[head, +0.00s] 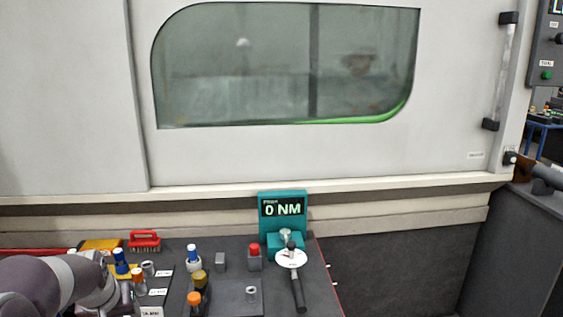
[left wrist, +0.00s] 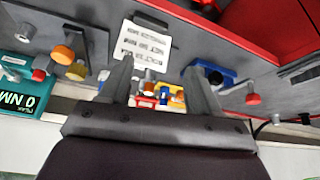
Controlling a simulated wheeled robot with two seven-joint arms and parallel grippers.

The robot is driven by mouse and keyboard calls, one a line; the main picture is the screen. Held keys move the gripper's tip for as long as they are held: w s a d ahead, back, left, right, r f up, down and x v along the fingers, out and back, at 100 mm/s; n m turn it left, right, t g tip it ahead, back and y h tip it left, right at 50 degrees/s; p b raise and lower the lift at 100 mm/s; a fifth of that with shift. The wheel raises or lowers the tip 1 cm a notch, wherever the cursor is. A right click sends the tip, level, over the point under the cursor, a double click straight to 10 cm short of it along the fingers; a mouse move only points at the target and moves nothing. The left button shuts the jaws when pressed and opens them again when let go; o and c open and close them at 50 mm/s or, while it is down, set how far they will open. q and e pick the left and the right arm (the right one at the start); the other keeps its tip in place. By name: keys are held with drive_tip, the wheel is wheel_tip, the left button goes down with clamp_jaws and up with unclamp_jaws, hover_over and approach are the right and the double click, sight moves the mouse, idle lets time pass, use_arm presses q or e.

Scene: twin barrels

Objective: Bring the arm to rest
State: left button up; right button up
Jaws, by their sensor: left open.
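My left arm (head: 50,285) reaches in at the lower left of the head view, low over the left part of the dark bench; I cannot make out its fingers there. In the left wrist view my left gripper (left wrist: 157,75) shows two fingers spread apart with nothing held between them. A white printed label (left wrist: 143,45) and small coloured parts on the bench show beyond and between the fingers. My right gripper is in neither view.
A teal torque display (head: 283,215) reading 0 NM stands at the bench's back right, with a black-handled wrench (head: 298,290) before it. A red brush (head: 144,241) and several colour-capped tools crowd the bench near my arm. A machine with a window (head: 285,65) rises behind.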

use_arm(q)
drive_tip(key=s+d+f+m+g+h, duration=0.1)
drive_tip(key=s+d+f+m+g, duration=0.1)
drive_tip(key=s+d+f, duration=0.45)
drive_tip(key=s+d+f+m+g+h, duration=0.15)
drive_tip(key=s+d+f, duration=0.25)
drive_tip(key=s+d, duration=0.5)
wheel_tip(320, 180, up, 18)
drive_tip(key=s+p, duration=0.1)
drive_tip(key=p, duration=1.7)
drive_tip(key=shift+a+y, duration=0.45)
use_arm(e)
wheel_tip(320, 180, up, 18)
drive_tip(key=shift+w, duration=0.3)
use_arm(q)
drive_tip(key=shift+s+r, duration=0.15)
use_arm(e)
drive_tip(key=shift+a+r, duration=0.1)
